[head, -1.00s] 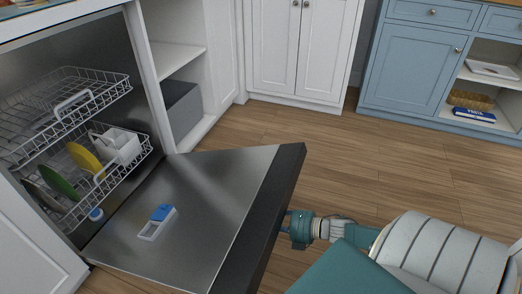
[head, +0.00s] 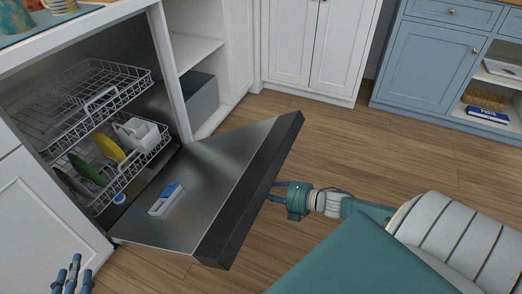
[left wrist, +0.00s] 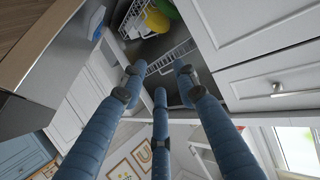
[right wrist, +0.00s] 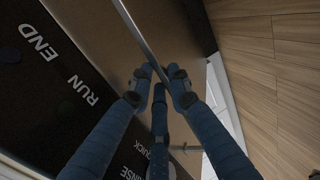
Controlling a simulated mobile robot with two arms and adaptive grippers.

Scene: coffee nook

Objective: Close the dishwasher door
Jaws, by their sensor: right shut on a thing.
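The dishwasher door (head: 226,165) is partly open in the head view, tilted up from its bottom hinge. Its dark top edge (head: 250,195) points toward the room. My right gripper (head: 277,192) is at the door's outer face, on its right. In the right wrist view its fingers (right wrist: 160,75) are close together against the door's brown-grey outer face (right wrist: 118,62), by a thin metal bar; the exact contact is hidden. My left gripper (head: 74,270) is low at the left, apart from the door. The left wrist view shows its fingers (left wrist: 160,78) spread and empty.
The upper rack (head: 85,95) and lower rack (head: 150,150) sit inside the dishwasher. The lower rack holds a yellow plate (head: 110,149) and a green plate (head: 88,170). White cabinets (head: 305,45) and blue cabinets (head: 430,60) stand behind clear wooden floor (head: 345,140).

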